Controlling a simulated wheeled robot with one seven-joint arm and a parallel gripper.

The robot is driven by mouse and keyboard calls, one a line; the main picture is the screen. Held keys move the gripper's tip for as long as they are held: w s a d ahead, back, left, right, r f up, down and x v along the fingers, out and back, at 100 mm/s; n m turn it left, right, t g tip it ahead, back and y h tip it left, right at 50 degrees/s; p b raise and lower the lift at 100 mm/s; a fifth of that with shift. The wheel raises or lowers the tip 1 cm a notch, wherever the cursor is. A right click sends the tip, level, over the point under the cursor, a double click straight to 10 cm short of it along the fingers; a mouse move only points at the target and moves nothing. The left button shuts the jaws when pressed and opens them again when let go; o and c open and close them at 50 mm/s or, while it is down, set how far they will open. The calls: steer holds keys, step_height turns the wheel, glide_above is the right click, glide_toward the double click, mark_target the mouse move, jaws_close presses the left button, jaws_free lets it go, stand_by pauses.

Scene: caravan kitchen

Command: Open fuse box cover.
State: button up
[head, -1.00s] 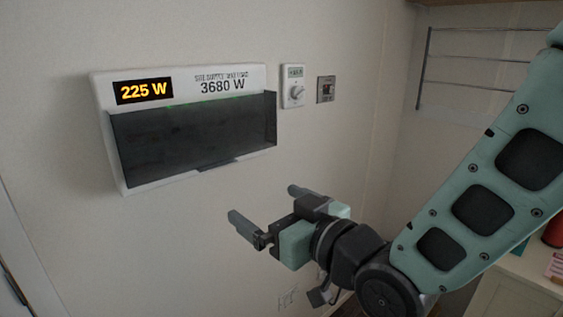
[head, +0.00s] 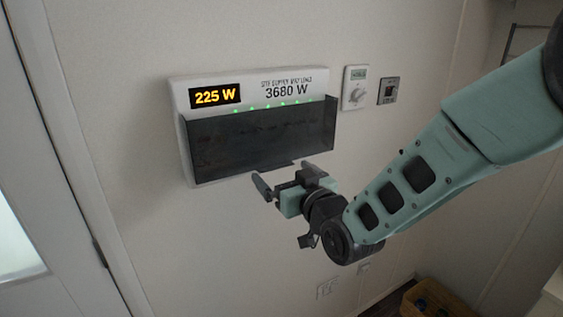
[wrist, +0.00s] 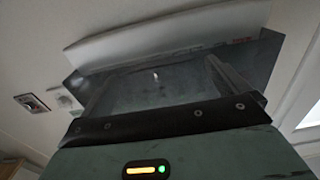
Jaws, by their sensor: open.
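The white fuse box (head: 180,97) is on the wall, with an orange "225 W" display and "3680 W" printed on top. Its dark, translucent cover (head: 245,140) is down over the front, with a small tab (head: 273,166) at its lower edge. A row of green lights shows along the cover's top. My gripper (head: 287,178) is open and empty, just below the cover's lower edge. I cannot tell whether a finger touches the tab. In the wrist view the cover (wrist: 150,80) fills the middle, seen from below, with a gripper finger (wrist: 228,75) in front of it.
A thermostat with a dial (head: 355,88) and a small switch plate (head: 388,90) are on the wall to the right of the box. A door (head: 50,190) is at the left. A wall socket (head: 327,289) is low down. A yellowish crate (head: 432,300) stands on the floor at lower right.

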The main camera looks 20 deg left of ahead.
steer(key=shift+x, duration=0.95)
